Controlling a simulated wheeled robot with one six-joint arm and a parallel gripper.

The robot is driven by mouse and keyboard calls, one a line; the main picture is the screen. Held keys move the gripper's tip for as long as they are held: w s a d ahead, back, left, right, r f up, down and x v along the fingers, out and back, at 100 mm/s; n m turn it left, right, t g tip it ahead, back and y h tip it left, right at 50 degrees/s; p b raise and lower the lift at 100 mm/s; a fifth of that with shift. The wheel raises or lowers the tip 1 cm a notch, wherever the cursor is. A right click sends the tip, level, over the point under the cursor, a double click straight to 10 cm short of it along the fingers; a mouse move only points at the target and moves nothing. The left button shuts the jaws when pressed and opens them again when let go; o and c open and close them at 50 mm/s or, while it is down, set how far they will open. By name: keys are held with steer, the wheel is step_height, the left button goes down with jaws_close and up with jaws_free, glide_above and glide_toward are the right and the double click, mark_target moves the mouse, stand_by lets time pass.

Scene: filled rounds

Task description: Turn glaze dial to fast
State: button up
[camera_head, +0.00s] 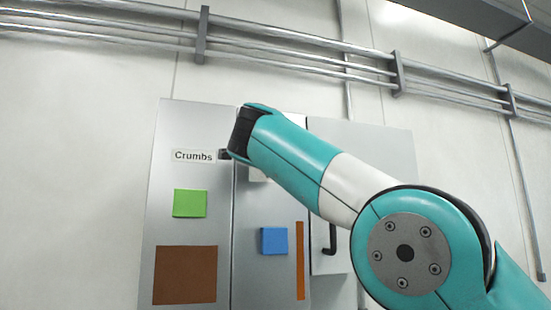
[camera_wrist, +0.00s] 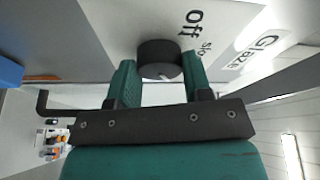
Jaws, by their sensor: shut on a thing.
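The glaze dial (camera_wrist: 159,52) is a round black knob on a pale panel in the wrist view. My gripper (camera_wrist: 160,66) has its two teal fingers on either side of the dial, shut on it. Next to the dial the panel reads "Off" (camera_wrist: 190,23), then a partly cut "Slo…" (camera_wrist: 205,47), and a white "Glaze" label (camera_wrist: 258,48). No "fast" mark shows. I cannot tell for sure which mark the dial points to. In the head view my arm hides the dial and most of the gripper.
The head view shows a grey cabinet (camera_head: 190,120) with a "Crumbs" label (camera_head: 194,156), a green square (camera_head: 190,203), a brown panel (camera_head: 185,275) and a blue square (camera_head: 274,241). A black handle (camera_head: 331,240) is right of these. Pipes (camera_head: 300,45) run along the wall above.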

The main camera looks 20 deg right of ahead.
steer(key=o, duration=0.9)
steer(key=b+v, duration=0.5)
steer(key=v, duration=1.2)
steer(key=shift+s+b, duration=0.2)
steer(key=shift+b, duration=0.2)
steer(key=shift+w+f, duration=0.1)
